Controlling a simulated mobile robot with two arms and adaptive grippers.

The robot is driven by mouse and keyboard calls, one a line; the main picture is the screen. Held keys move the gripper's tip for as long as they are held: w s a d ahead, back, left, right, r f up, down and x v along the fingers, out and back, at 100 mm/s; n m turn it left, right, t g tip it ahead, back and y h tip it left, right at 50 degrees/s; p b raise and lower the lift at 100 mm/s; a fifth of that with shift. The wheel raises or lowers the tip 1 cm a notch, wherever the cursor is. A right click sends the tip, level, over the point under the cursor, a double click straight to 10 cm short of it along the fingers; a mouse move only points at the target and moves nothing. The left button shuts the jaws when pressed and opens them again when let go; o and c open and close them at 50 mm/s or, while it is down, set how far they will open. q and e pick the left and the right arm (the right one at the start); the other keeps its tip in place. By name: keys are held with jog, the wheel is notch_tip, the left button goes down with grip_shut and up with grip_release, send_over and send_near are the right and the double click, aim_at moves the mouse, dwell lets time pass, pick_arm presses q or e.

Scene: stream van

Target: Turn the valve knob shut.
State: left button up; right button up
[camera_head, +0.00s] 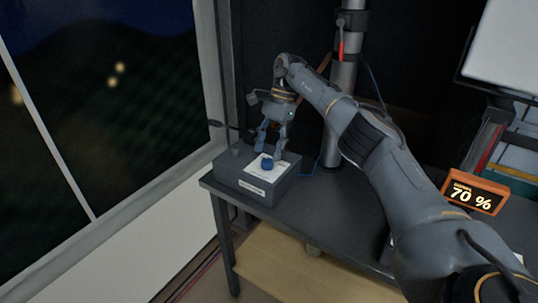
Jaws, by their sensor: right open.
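The valve knob (267,164) is a small blue knob on a white plate on top of a dark grey box (241,188). The box stands at the left end of a dark table and has a pale label on its front. My right gripper (270,152) points down over the box, with its two fingers spread and open. The fingertips are just above or around the knob; I cannot tell whether they touch it. My left gripper is out of the picture.
The dark table (334,198) has bare room right of the box. A grey vertical pole (341,100) stands behind it. An orange-framed display reading 70 % (474,194) sits at the right. A window is at the left. A thin dark lever (222,125) rises from the box's left.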

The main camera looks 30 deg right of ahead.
aim_at(269, 159)
notch_tip(269, 159, up, 7)
dwell(0.3)
dwell(0.5)
